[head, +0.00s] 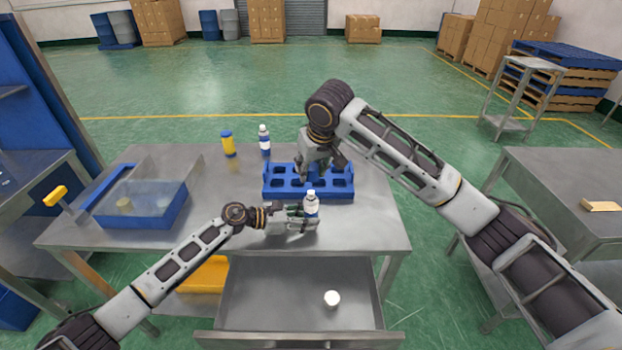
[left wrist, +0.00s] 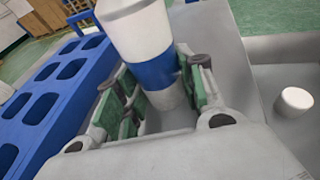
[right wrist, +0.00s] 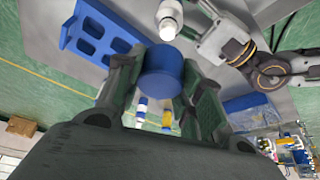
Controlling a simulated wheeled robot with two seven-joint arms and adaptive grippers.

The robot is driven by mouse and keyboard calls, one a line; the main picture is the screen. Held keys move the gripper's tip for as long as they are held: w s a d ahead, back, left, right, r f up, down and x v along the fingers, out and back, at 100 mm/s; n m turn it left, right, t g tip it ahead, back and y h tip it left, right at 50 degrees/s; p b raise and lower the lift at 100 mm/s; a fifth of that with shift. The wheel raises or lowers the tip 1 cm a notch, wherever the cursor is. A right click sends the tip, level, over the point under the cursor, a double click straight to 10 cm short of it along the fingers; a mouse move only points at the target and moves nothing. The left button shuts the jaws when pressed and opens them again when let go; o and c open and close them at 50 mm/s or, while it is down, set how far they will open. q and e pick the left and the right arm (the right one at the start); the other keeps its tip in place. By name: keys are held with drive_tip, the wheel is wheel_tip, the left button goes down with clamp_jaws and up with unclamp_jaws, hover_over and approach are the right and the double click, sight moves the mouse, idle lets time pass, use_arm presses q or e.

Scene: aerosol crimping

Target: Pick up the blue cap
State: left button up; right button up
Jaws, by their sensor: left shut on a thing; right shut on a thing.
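The blue cap (right wrist: 161,72) is between the fingers of my right gripper (right wrist: 160,85) in the right wrist view. In the head view my right gripper (head: 318,172) is over the blue rack (head: 335,193), and the cap is hard to tell from the rack there. My left gripper (head: 298,214) is shut on a white bottle with a blue band (head: 311,206), upright at the table's front edge. The bottle (left wrist: 145,42) also shows between the green-padded fingers in the left wrist view.
A yellow can with a blue top (head: 228,144) and another white-and-blue bottle (head: 264,141) stand behind the rack. A blue bin (head: 140,212) is at the table's left. The open drawer (head: 270,300) in front holds a white round piece (head: 332,298).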

sight(311, 166)
drive_tip(key=shift+r, duration=0.75)
drive_tip(key=shift+r, duration=0.1)
drive_tip(key=shift+r, duration=2.25)
drive_tip(key=shift+r, duration=0.1)
use_arm(q)
drive_tip(key=o, duration=1.3)
drive_tip(key=shift+c, duration=0.2)
drive_tip(key=shift+v, duration=6)
